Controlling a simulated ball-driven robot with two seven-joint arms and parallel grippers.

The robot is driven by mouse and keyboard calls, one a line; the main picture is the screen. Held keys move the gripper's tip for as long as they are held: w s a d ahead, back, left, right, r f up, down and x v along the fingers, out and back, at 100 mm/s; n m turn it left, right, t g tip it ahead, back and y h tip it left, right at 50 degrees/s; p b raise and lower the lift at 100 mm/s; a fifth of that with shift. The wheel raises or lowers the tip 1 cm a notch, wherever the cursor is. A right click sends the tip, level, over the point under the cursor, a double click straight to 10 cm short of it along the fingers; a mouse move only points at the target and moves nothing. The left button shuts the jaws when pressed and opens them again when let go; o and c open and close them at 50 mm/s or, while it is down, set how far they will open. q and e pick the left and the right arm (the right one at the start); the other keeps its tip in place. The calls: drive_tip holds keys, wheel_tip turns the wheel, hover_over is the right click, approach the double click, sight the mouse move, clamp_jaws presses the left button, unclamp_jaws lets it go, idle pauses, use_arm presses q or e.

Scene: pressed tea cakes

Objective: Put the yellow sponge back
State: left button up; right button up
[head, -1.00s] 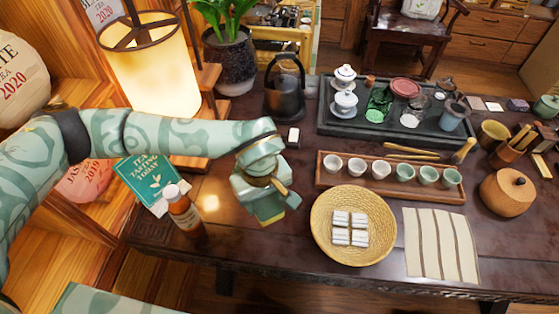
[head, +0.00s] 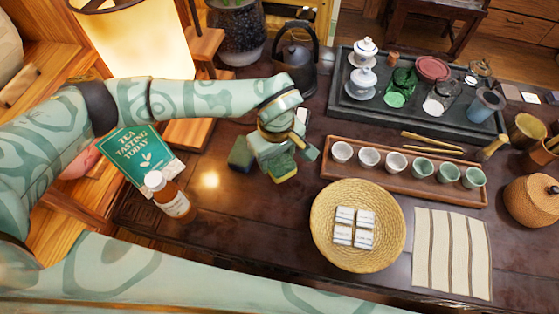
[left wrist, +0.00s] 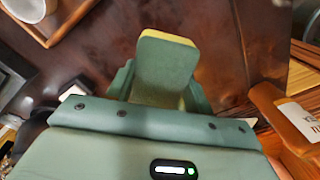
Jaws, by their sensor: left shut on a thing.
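My left gripper (head: 284,166) is shut on the yellow sponge (head: 283,173), over the dark table left of the cup tray. In the head view the fingers hide most of the sponge. In the left wrist view the sponge (left wrist: 167,62) stands out between the fingers, with a green face and a yellow edge. A dark green block (head: 240,153) shows just left of the gripper in the head view; I cannot tell what it is or whether it touches the gripper. I cannot tell whether the held sponge touches the table. My right gripper is not in view.
A bottle (head: 168,196) and a green sign (head: 138,160) stand to the left. A black kettle (head: 296,58) stands behind. The cup tray (head: 400,179) and a woven basket (head: 320,236) are to the right. Bare table lies in front of the gripper.

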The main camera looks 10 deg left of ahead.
sight(279, 156)
use_arm(q)
drive_tip(key=w+f, duration=0.1)
drive_tip(key=w+f+b, duration=0.1)
drive_tip(key=f, duration=0.1)
drive_tip(key=shift+w+f, duration=0.25)
drive_tip(key=shift+w, duration=0.15)
wheel_tip(279, 156, down, 3)
drive_tip(key=shift+b, duration=0.6)
drive_tip(key=shift+a+r, duration=0.1)
drive_tip(key=o, duration=0.9)
drive_tip(key=shift+o, duration=0.2)
